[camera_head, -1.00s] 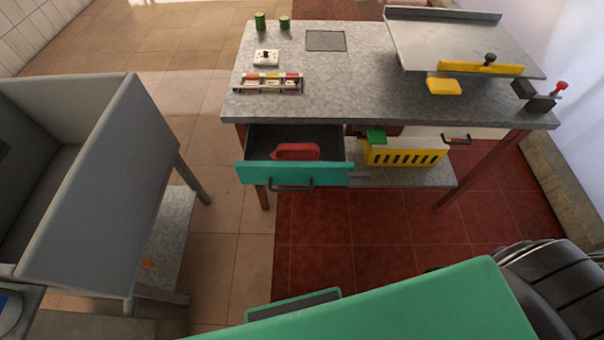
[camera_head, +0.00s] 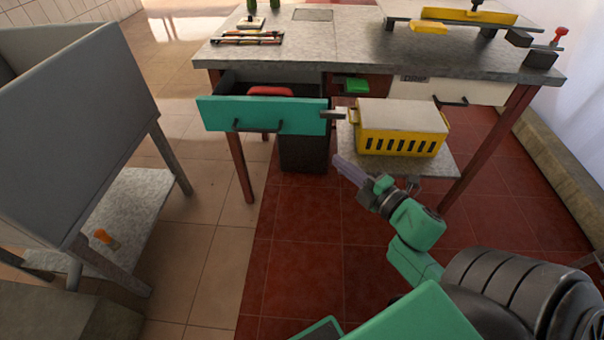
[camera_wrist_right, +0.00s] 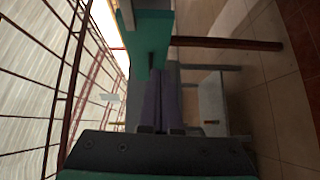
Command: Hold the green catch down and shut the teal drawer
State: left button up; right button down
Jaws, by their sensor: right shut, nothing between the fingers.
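The teal drawer (camera_head: 262,116) stands pulled open under the left part of the worktable, with a dark handle on its front. A red object (camera_head: 270,91) lies inside, partly hidden by the front. A grey tab (camera_head: 333,114) sticks out at the front's right edge. The green catch (camera_head: 355,86) sits right of the drawer, under the tabletop, on a reddish-brown mount. My right gripper (camera_head: 339,162) is shut and empty, below and apart from both catch and drawer front. In the right wrist view its fingers (camera_wrist_right: 165,95) point towards a teal surface, likely the drawer front. My left gripper is not seen.
A yellow slotted crate (camera_head: 400,146) stands on the low shelf, just above and right of my right gripper. A table leg (camera_head: 487,148) stands further right. A grey bin-like stand (camera_head: 75,125) is at left. Red floor in front is clear.

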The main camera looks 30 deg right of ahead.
notch_tip(320, 180, up, 2)
jog(key=a+n+y, duration=0.1)
jog(key=a, duration=0.1)
send_near(298, 121)
jog(key=w+a, duration=0.1)
jog(key=a, duration=0.2)
jog(key=w, duration=0.2)
jog(key=w+d+b, duration=0.1)
jog(key=w, duration=0.1)
jog(key=shift+f, duration=0.15)
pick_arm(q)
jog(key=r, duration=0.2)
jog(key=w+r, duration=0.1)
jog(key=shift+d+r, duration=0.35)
pick_arm(e)
jog(key=shift+w+d, duration=0.25)
jog(key=shift+w, duration=0.05)
